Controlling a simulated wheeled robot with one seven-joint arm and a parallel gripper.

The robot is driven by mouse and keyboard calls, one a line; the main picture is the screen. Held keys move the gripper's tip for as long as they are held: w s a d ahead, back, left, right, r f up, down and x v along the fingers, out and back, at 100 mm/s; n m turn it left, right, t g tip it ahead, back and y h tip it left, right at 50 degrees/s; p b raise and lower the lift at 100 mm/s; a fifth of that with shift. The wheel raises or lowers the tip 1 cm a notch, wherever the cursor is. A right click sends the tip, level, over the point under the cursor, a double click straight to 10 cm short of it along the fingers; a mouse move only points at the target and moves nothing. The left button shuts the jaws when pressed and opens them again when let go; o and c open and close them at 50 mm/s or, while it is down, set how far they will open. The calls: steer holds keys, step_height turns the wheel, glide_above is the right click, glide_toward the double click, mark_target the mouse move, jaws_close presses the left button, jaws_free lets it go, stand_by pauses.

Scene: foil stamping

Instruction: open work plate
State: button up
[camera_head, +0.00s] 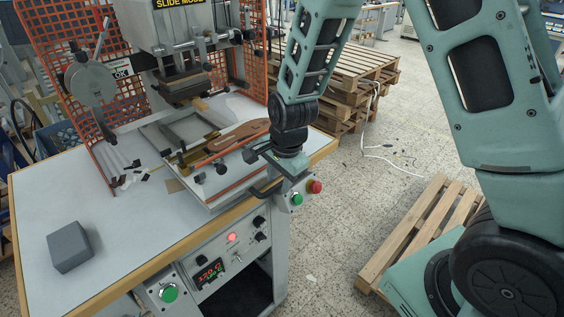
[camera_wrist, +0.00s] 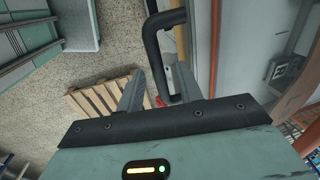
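The work plate (camera_head: 187,128) is a grey framed plate low at the front of the stamping press (camera_head: 180,40), with a brown piece (camera_head: 238,136) at its right. A black bar handle (camera_head: 266,189) sticks out at the front right of the machine. My gripper (camera_head: 262,158) is at this handle, at the right edge of the table. In the wrist view my gripper (camera_wrist: 160,70) has its two fingers apart, with the bent black handle (camera_wrist: 153,50) showing between them. I cannot tell how deep the handle sits or whether the fingers touch it.
The white bench (camera_head: 120,225) carries a grey block (camera_head: 70,246) at its left. Green and red buttons (camera_head: 315,187) sit just below my gripper. Orange mesh guards (camera_head: 75,55) flank the press. Wooden pallets (camera_head: 360,70) stand on the floor to the right.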

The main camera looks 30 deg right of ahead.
steer(key=s+d+r+b, duration=0.1)
steer(key=s+r, duration=0.2)
steer(key=r, duration=1.3)
steer(key=shift+r, duration=0.4)
steer(key=s+a+f+n+b, duration=0.1)
steer(key=s+a+f+n, duration=0.1)
steer(key=s+n, duration=0.5)
steer(key=s+a+f+n+g+b, duration=0.1)
steer(key=s+a+f+n, duration=0.2)
steer(key=s+n, duration=0.4)
steer(key=s+a+f+n+b, duration=0.1)
steer(key=s+a+f+n, duration=0.1)
steer(key=s+a+n, duration=0.3)
steer(key=s+n, duration=0.2)
steer(key=n, duration=0.1)
steer(key=shift+f+g+b, duration=0.3)
steer(key=shift+f+g, duration=0.1)
